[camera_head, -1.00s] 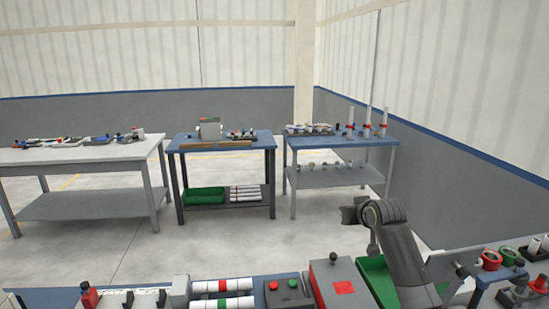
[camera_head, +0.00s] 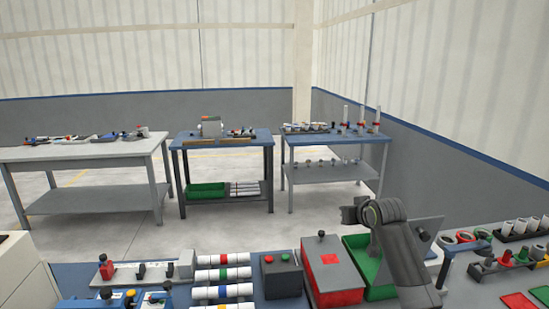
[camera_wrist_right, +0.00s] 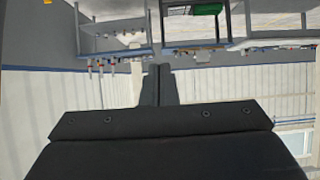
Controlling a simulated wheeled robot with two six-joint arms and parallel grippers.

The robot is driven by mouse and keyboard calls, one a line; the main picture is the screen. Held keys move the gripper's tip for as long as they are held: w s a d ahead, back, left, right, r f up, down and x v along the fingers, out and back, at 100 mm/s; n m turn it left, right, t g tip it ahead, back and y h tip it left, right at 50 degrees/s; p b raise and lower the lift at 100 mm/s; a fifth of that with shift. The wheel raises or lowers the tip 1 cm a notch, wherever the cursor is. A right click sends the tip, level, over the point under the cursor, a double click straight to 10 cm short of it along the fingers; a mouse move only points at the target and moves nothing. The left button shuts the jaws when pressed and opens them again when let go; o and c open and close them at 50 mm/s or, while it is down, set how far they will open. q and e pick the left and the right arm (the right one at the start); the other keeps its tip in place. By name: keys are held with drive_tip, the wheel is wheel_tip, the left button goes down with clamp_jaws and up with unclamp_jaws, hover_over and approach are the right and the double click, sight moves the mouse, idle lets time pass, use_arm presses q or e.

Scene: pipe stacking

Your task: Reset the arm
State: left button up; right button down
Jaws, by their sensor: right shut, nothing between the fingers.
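My right arm (camera_head: 398,245) rises from the lower right of the head view, bent at a dark grey joint over the near bench. Its gripper is not clearly visible there. In the right wrist view my right gripper (camera_wrist_right: 158,72) is shut, with its fingers together and nothing between them. It is in free air, and the view beyond it is upside down. My left gripper is not in view. White pipes with coloured bands (camera_head: 222,275) lie in rows on the near blue bench (camera_head: 75,272).
On the near bench stand a red-topped grey box (camera_head: 328,268), a button box (camera_head: 282,274) and a green bin (camera_head: 358,257) close to my arm. Farther off are a white table (camera_head: 85,153) and two blue tables, one with upright pipes (camera_head: 361,114). Open floor lies between.

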drive_tip(key=s+d+f+g+h, duration=0.1)
drive_tip(key=s+d+f+g, duration=0.15)
drive_tip(key=s+f, duration=0.85)
drive_tip(key=s+d+f+g, duration=0.1)
drive_tip(key=s+d+f, duration=0.2)
drive_tip(key=s+f, duration=0.75)
drive_tip(key=s+d+f+m+g+h, duration=0.1)
drive_tip(key=s+d+f+g, duration=0.1)
drive_tip(key=s, duration=1.5)
drive_tip(key=s+d+f+m+g+h, duration=0.1)
drive_tip(key=s+g, duration=0.2)
drive_tip(key=s, duration=1.4)
wheel_tip(320, 180, down, 30)
drive_tip(key=d+b, duration=0.2)
drive_tip(key=b, duration=0.3)
use_arm(q)
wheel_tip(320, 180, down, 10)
drive_tip(key=b, duration=0.5)
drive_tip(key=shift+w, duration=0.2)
use_arm(e)
drive_tip(key=s+f+g, duration=0.1)
drive_tip(key=s+f, duration=0.6)
drive_tip(key=f, duration=0.3)
drive_tip(key=s+a+f+g, duration=0.1)
drive_tip(key=s+f, duration=0.7)
drive_tip(key=f, duration=0.2)
drive_tip(key=shift+a+f, duration=0.2)
drive_tip(key=shift+a, duration=0.05)
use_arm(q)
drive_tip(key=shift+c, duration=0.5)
